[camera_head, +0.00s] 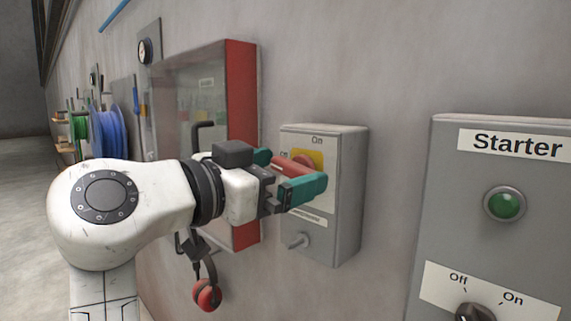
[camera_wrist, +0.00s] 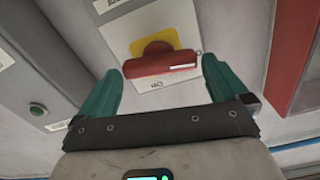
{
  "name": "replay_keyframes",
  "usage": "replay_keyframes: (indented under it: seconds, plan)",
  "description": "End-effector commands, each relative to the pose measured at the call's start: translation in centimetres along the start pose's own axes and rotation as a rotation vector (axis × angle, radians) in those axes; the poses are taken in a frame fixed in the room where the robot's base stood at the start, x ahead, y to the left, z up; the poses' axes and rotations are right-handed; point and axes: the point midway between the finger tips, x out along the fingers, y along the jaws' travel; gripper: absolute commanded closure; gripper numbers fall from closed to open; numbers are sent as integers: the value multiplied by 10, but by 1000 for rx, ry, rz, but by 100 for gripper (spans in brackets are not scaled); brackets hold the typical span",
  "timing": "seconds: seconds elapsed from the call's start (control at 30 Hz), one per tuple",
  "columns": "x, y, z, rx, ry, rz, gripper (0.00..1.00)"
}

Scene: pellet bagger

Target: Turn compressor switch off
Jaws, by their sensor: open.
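The compressor switch is a red handle (camera_head: 294,165) on a yellow plate, on the front of a grey wall box (camera_head: 345,200). "On" is printed above it and "Off" to its left. My gripper (camera_head: 288,174) is in front of the box, its teal fingers open around the handle. In the wrist view the red handle (camera_wrist: 160,66) lies crosswise between the open fingertips of my gripper (camera_wrist: 163,72), with gaps that are hard to judge. Its white-marked end points towards the "Off" print, seen upside down. Contact cannot be told.
A grey Starter panel (camera_head: 500,180) with a green button and a knob is on the right. A red-framed glass cabinet (camera_head: 243,90) is left of the box. Red ear defenders (camera_head: 207,295) hang below my arm. A small lever (camera_head: 298,241) sticks out low on the box.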

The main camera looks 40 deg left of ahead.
Motion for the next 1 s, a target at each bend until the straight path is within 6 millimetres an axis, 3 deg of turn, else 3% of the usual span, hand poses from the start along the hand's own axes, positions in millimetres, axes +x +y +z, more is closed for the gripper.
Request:
replay_keyframes:
  seconds: [0.43,0.87,1.0]
  plan:
    - [11,0,0,0,0,-1,0]
    - [10,0,0,0,0,-1,41]
    - [11,0,-1,-38,1,0,41]
